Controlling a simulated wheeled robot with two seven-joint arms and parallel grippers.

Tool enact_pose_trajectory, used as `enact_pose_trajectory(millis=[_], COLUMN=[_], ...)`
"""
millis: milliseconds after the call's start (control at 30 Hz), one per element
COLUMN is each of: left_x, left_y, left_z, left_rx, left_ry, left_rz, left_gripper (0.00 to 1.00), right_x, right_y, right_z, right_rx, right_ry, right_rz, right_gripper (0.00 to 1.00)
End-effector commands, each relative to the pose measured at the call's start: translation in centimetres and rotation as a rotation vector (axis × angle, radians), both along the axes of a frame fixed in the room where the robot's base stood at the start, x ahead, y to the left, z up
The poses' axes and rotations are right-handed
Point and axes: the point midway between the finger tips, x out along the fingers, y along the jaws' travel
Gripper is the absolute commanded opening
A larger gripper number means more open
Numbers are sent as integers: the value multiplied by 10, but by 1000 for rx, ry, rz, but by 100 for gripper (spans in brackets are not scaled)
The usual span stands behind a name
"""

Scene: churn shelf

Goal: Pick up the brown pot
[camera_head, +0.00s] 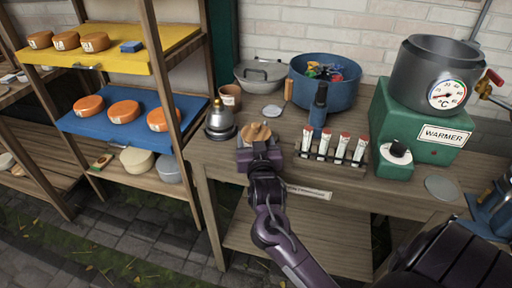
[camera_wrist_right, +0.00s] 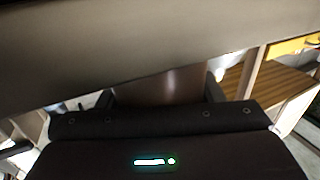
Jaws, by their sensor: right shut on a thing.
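My right gripper (camera_head: 259,153) is at the front left part of the workbench. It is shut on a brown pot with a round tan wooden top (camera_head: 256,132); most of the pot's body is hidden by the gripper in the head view. In the right wrist view, a glossy brown surface of the pot (camera_wrist_right: 168,84) fills the space between the two fingers. I cannot tell whether the pot touches the bench. My left gripper is not in view.
A silver bell-shaped vessel (camera_head: 219,122) stands close to the left. A labelled terracotta cup (camera_head: 230,96) is behind it. A dark bottle (camera_head: 318,108) and a rack of tubes (camera_head: 332,160) stand to the right. A shelf with a blue board (camera_head: 100,135) is at left.

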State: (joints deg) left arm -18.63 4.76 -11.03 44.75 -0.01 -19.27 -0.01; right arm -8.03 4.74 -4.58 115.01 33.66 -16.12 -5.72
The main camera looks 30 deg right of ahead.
Motion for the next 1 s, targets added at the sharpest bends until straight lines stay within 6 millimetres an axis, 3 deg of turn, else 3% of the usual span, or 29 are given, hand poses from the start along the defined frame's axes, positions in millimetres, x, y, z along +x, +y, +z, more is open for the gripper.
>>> enact_pose_trajectory(millis=[33, 100, 367, 567, 767, 1000], left_x=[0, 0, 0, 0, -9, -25], left_y=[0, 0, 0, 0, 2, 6], left_z=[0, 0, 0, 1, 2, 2], left_rx=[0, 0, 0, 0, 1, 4], left_ry=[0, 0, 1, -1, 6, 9], left_rz=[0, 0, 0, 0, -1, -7], left_gripper=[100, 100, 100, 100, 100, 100], right_x=[0, 0, 0, 0, 0, 0], right_y=[0, 0, 0, 0, 0, 0], right_z=[0, 0, 2, 17, 56, 128], right_rx=[1, 1, 0, 1, 2, 3], right_ry=[0, 0, -4, -7, -11, -12], right_rz=[0, 0, 0, 0, 0, 0], right_gripper=[39, 30, 29, 29, 29, 29])
